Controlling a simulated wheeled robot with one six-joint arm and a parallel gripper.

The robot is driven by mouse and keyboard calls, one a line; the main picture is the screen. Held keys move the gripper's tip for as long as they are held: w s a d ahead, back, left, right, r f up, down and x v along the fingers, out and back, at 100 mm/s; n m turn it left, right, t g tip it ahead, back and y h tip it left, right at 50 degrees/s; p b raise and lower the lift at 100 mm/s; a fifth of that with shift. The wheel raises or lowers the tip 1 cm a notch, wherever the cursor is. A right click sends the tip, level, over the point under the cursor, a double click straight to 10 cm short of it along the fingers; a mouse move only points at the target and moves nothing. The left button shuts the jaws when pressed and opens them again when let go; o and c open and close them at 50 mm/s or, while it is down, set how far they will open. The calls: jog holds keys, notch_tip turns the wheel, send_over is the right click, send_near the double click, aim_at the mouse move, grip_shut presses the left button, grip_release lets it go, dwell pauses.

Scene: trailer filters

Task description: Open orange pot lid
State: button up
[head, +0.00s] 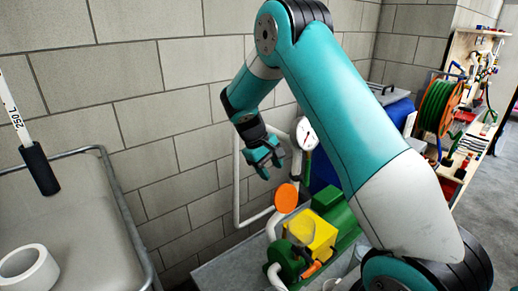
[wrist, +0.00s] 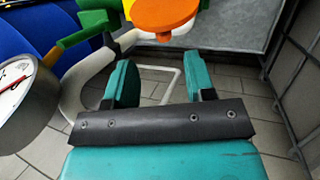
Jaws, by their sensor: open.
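The orange lid (head: 286,197) is a round disc on top of a white pipe, beside a yellow and green pump. It also shows in the wrist view (wrist: 165,14) at the top, partly cut off by the frame edge. My gripper (head: 265,168) is above and slightly left of the lid in the head view, apart from it. In the wrist view, the two teal fingers of my gripper (wrist: 162,85) are spread with nothing between them. Whether the lid lies flat on its pipe cannot be told.
A yellow box (head: 318,238) and green pump housing (head: 338,212) stand right of the lid. A round white gauge (head: 306,134) is close to my gripper. A white pipe frame (head: 238,190) runs along the block wall. A grey tank (head: 80,215) with a metal rail stands left.

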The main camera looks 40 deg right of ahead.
jog(key=v, duration=1)
jog(key=shift+s, duration=0.1)
